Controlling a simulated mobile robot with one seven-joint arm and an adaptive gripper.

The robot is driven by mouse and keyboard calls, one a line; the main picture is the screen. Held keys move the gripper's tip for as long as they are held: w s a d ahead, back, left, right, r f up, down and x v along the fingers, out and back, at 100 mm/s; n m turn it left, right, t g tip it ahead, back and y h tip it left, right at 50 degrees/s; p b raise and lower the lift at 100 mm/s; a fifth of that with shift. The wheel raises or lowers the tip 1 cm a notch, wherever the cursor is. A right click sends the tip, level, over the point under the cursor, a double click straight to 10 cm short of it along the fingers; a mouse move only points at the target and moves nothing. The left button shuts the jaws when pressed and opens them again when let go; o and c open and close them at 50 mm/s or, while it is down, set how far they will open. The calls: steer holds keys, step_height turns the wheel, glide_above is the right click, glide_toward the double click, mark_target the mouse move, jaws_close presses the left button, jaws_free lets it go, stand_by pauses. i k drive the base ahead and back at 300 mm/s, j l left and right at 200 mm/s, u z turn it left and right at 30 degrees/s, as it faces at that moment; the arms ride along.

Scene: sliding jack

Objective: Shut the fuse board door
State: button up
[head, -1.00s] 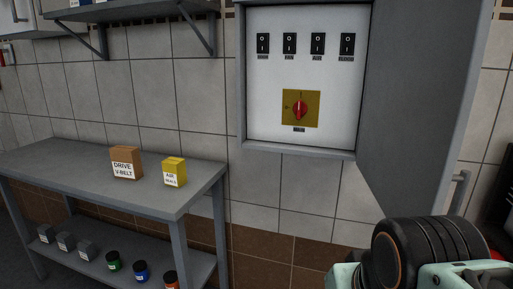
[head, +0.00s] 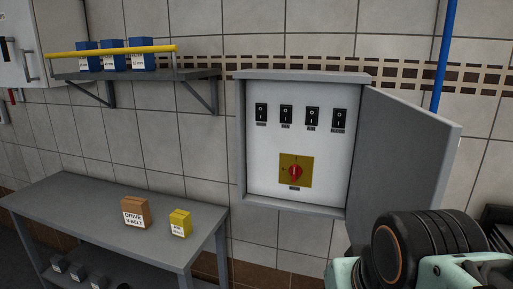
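The fuse board (head: 240,150) is a grey wall cabinet right of the middle in the head view. Its door (head: 411,150) is hinged on the right and stands wide open, swung out toward me. Inside the board (head: 265,190) are several black rocker switches in a row and a red rotary switch (head: 295,172) on a yellow plate. My arm, with black and pale green links, shows at the lower right, in front of the door's lower part. My gripper is not in view. The door's handle is not visible.
A grey workbench (head: 75,205) stands at the left with a brown box (head: 136,212) and a yellow box (head: 180,223) on it. Above it is a wall shelf (head: 140,75) with blue boxes. A blue pipe (head: 445,55) runs up the wall behind the door.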

mark_target(406, 152)
steer(key=l+u, duration=0.1)
steer(key=l, duration=0.3)
steer(key=k+l+u, duration=0.1)
steer(key=l, duration=0.25)
steer(key=k+l+u, duration=0.1)
steer(key=l, duration=0.25)
steer(key=k+l+u, duration=0.1)
steer(key=l, duration=0.3)
steer(key=k+l+z, duration=0.35)
steer(key=i+j, duration=0.25)
steer(key=i, duration=0.1)
